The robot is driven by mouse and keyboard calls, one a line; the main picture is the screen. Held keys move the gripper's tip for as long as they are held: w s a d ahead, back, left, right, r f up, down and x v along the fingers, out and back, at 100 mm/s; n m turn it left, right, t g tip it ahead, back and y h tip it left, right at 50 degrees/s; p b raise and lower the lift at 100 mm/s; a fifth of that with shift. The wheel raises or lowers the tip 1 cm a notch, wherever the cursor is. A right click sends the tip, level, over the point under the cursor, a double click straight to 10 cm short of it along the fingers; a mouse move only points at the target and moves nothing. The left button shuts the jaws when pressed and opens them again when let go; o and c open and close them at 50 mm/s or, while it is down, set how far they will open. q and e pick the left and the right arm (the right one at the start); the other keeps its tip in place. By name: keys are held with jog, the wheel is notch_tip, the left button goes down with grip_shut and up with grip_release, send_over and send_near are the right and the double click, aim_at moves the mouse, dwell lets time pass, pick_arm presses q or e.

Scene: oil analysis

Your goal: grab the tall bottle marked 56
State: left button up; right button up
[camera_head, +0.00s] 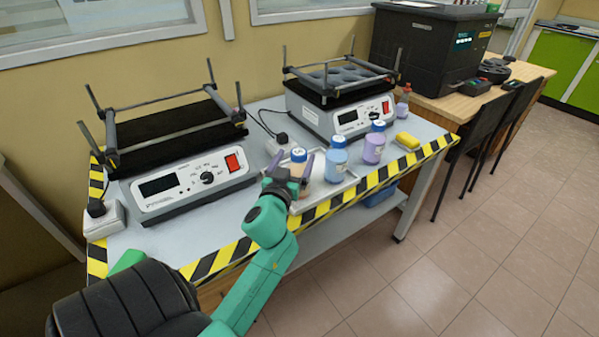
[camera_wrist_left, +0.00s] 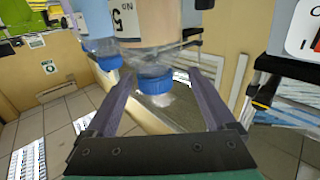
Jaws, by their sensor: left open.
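A bottle with peach contents and a blue cap (camera_head: 299,155) stands at the left end of the white tray (camera_head: 322,204). In the left wrist view this bottle (camera_wrist_left: 153,38) appears upside down, its label partly visible with "No" and a "5"; the rest of the number is cut off. My left gripper (camera_head: 291,164) is open, its two dark fingers on either side of this bottle. In the wrist view the fingers (camera_wrist_left: 160,76) show gaps to the cap. A blue bottle (camera_head: 336,163) and a purple bottle (camera_head: 373,148) stand to its right; their numbers are unreadable.
Two shaker machines stand behind, one at left (camera_head: 188,186) and one at right (camera_head: 340,112). A yellow object (camera_head: 407,140) and a small reddish bottle (camera_head: 402,105) are to the right. The table edge has yellow-black tape (camera_head: 385,172). The second bottle stands close to the peach one.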

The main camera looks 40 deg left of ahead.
aim_at(301, 150)
pick_arm(q)
jog(key=w, duration=0.2)
jog(key=shift+w+a+r+p, duration=0.3)
jog(key=shift+w+r, duration=0.1)
jog(key=shift+x, duration=1.15)
jog(key=shift+w+f, duration=0.1)
jog(key=shift+f, duration=0.2)
jog(key=shift+r, duration=0.1)
jog(key=c, duration=0.4)
grip_shut()
pick_arm(e)
jog(key=shift+w+a+r, duration=0.15)
jog(key=shift+w+r, duration=0.05)
jog(key=shift+w, duration=0.3)
jog(key=shift+w+a+r, duration=0.1)
jog(key=shift+w+r, duration=0.1)
jog(key=shift+w, duration=0.25)
